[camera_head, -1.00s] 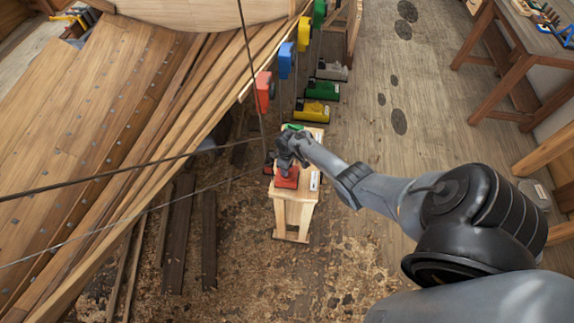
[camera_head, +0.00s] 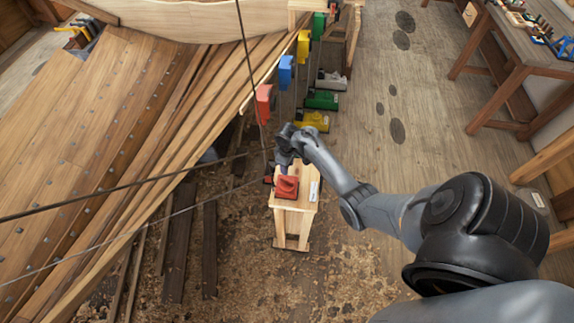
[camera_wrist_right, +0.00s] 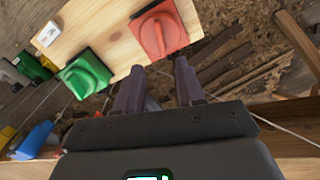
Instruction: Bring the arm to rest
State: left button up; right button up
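My right arm (camera_head: 400,215) reaches in from the right. My right gripper (camera_head: 283,163) is above the small wooden stand (camera_head: 292,225). In the right wrist view, my right gripper (camera_wrist_right: 160,68) has its two dark fingers apart with nothing between them. A red block with a raised handle (camera_head: 287,187) sits on the stand top; it also shows in the wrist view (camera_wrist_right: 158,32), just beyond the fingertips and apart from them. A green block with a handle (camera_wrist_right: 85,73) lies beside it on the stand top; the gripper hides it in the head view. My left gripper is not in view.
The planked hull (camera_head: 90,130) fills the left. Red (camera_head: 264,102), blue (camera_head: 286,72), yellow (camera_head: 304,45) and green (camera_head: 319,25) pieces hang along its edge. Dark cables cross the left.

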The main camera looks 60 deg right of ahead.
dwell(0.3)
jog(key=s+a+f+n+g+h, duration=0.1)
jog(key=s+a+f, duration=0.25)
jog(key=s, duration=0.45)
jog(key=s+a+f+n+g, duration=0.1)
jog(key=s+a+f, duration=0.25)
jog(key=s, duration=0.45)
jog(key=s+a+r+n+t, duration=0.1)
jog(key=s+a+r, duration=0.1)
jog(key=a+r, duration=0.55)
jog(key=s+a+r+t, duration=0.15)
jog(key=a+r, duration=0.25)
jog(key=a, duration=0.6)
jog(key=w+a+r+t, duration=0.1)
jog(key=a+r, duration=0.1)
jog(key=r, duration=0.4)
jog(key=w+a+r+m+t+y, duration=0.1)
jog(key=w+a+r+t, duration=0.1)
jog(key=r, duration=0.5)
jog(key=shift+a+r+m, duration=0.3)
jog(key=shift+a, duration=0.3)
